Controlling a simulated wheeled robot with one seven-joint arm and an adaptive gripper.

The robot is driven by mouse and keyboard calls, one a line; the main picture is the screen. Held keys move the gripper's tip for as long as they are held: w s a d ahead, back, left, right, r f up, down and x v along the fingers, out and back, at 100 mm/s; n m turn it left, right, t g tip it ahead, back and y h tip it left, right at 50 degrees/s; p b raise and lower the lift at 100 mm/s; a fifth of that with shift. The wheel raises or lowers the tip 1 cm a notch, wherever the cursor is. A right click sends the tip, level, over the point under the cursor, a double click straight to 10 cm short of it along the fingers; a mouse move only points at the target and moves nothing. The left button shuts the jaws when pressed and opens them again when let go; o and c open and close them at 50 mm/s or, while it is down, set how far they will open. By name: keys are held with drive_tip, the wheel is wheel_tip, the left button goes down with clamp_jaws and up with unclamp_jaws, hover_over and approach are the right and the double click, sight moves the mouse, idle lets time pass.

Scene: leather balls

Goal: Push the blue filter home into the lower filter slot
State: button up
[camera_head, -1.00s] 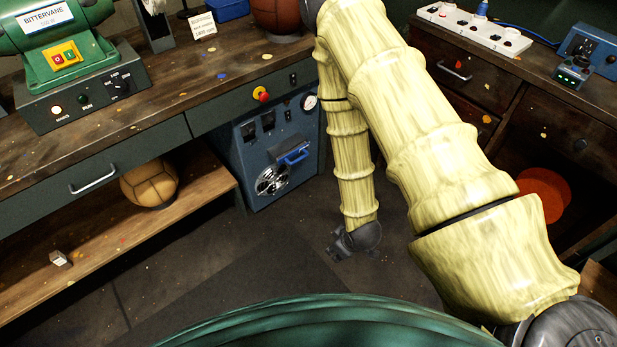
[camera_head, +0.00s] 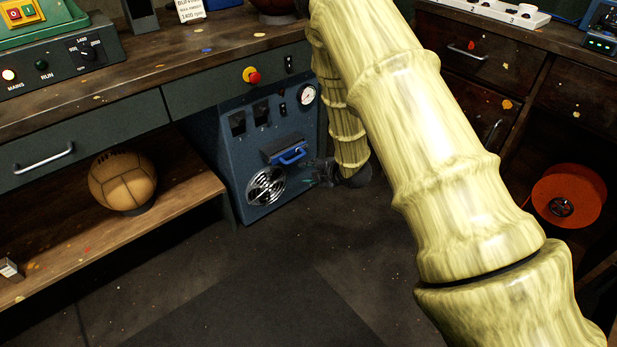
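The blue filter (camera_head: 292,155) shows as a blue handle on a dark block, sticking out of the front of a blue machine cabinet (camera_head: 239,178). It sits just above a round fan grille. The slot around it is hidden by the filter itself. My gripper (camera_head: 316,180) is dark and small at the end of my pale yellow arm, low and just right of the filter, near the cabinet's right front edge. Its fingers point left towards the cabinet. I cannot tell whether they are open, or whether they touch anything.
A red knob on yellow (camera_head: 252,76) and a gauge (camera_head: 306,94) are above. A leather ball (camera_head: 122,181) sits on the low wooden shelf (camera_head: 190,192) at left. An orange reel (camera_head: 568,195) stands at right. The floor before the cabinet is clear.

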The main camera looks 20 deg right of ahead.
sight(290, 163)
drive_tip(key=w+a+f+b, duration=0.1)
drive_tip(key=w, duration=0.2)
drive_tip(key=w+f+n+b, duration=0.1)
drive_tip(key=w+f+b, duration=0.1)
drive_tip(key=w, duration=0.2)
drive_tip(key=w+a+f+n+b, duration=0.1)
drive_tip(key=w+b, duration=0.1)
drive_tip(key=w, duration=0.1)
drive_tip(key=shift+w+a+f+t+y, duration=0.2)
drive_tip(key=shift+w+a+t+y, duration=0.1)
drive_tip(key=shift+w+a, duration=0.05)
drive_tip(key=shift+w+a+f+b, duration=0.25)
drive_tip(key=shift+w+b, duration=0.1)
drive_tip(key=shift+w, duration=0.25)
drive_tip(key=shift+d, duration=0.1)
clamp_jaws()
